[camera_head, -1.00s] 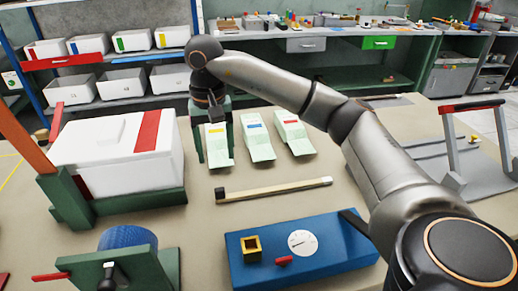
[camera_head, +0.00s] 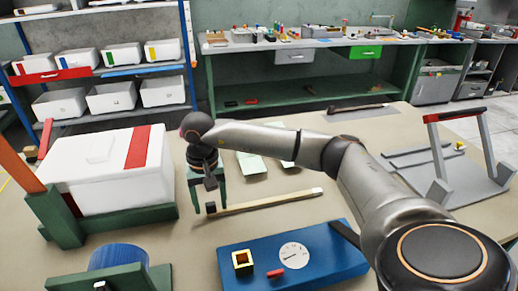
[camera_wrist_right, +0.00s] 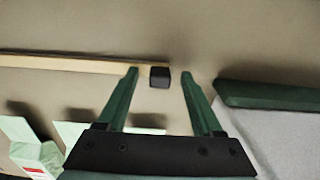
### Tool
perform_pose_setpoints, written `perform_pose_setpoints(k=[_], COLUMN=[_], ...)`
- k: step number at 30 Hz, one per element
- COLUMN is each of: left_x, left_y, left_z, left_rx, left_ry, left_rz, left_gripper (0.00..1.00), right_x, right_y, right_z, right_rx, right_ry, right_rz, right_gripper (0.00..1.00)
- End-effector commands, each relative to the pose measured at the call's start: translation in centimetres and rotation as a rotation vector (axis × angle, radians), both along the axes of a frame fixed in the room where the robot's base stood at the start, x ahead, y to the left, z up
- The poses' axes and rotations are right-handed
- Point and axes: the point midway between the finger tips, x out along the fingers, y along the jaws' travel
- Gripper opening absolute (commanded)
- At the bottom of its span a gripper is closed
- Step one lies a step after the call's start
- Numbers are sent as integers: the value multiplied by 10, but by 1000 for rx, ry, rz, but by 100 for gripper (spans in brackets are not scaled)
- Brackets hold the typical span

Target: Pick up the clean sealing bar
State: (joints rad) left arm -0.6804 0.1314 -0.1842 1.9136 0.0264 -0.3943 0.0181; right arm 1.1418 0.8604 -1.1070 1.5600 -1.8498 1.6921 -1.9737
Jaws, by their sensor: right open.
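A slim pale wooden bar (camera_head: 268,200), which I take for the sealing bar, lies on the table with a black end at left and a whitish end at right. My right gripper (camera_head: 209,207) points down at the black end. In the right wrist view the open green fingers (camera_wrist_right: 159,76) stand either side of the black end (camera_wrist_right: 160,77), with gaps on both sides; the wooden length (camera_wrist_right: 65,63) runs off left. I cannot tell how high the fingertips are. My left gripper is not in view.
A white box with a red stripe (camera_head: 95,168) in a green frame stands close left. A blue unit with a dial (camera_head: 330,262) is in front. A red-handled press (camera_head: 480,165) stands at right.

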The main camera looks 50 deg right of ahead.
Motion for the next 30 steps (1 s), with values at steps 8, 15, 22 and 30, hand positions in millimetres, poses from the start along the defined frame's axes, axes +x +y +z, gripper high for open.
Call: perform_pose_setpoints(k=[8, 15, 22, 30], left_x=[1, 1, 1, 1], left_y=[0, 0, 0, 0], left_z=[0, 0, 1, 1], left_rx=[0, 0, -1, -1], left_ry=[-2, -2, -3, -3], left_rz=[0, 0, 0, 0], left_gripper=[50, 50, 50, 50], right_x=[0, 0, 0, 0], right_y=[0, 0, 0, 0], right_z=[0, 0, 0, 1], right_rx=[1, 1, 1, 0], right_ry=[1, 1, 1, 0], right_rz=[0, 0, 0, 0], right_gripper=[48, 21, 0, 0])
